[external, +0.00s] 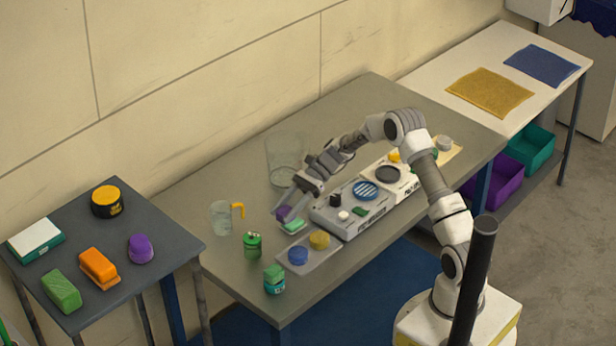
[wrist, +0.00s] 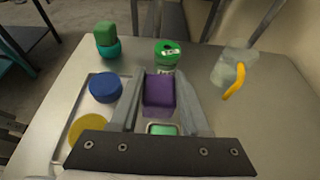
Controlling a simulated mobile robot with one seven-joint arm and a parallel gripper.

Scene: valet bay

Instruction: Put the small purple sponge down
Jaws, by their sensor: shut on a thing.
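The small purple sponge (external: 282,212) is between the fingers of my gripper (external: 291,213) at the front left of the grey table (external: 205,193). In the wrist view the purple sponge (wrist: 159,90) is a block with a finger on each side, and my gripper (wrist: 160,84) is shut on it. A small light dish with a green piece (external: 294,226) is right by the sponge; it also shows in the wrist view (wrist: 162,129). I cannot tell whether the sponge touches the table.
A clear jug with a yellow handle (external: 222,217), a green can (external: 252,245), and a tray (external: 322,256) with blue and yellow round pieces stand close by. A large clear container (external: 285,160) is behind. A grey device (external: 350,213) is to the right.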

